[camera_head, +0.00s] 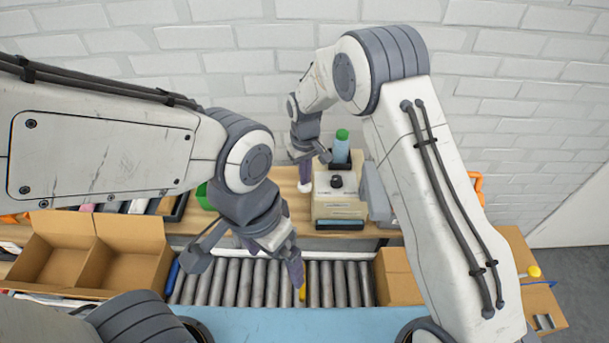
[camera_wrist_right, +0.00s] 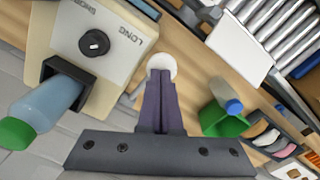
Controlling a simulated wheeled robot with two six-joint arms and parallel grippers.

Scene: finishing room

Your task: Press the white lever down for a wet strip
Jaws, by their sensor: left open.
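The tape dispenser (camera_head: 338,205) is a cream box with a black dial on the wooden bench. In the right wrist view the dispenser (camera_wrist_right: 122,58) shows the words SHORT and LONG by its dial. The white lever's round end (camera_wrist_right: 161,66) is beside the dispenser; it also shows in the head view (camera_head: 305,187). My right gripper (camera_wrist_right: 160,78) is shut, its fingertips over the near edge of the lever end; whether they touch cannot be told. My left gripper (camera_head: 245,272) is open and empty above the roller conveyor.
A green-capped bottle (camera_head: 341,147) stands in a black holder on the dispenser. An open cardboard box (camera_head: 130,262) is left of the conveyor (camera_head: 230,283), another box (camera_head: 397,278) right of it. A green container (camera_wrist_right: 220,120) is beside my right gripper. A blue surface (camera_head: 300,322) lies in front.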

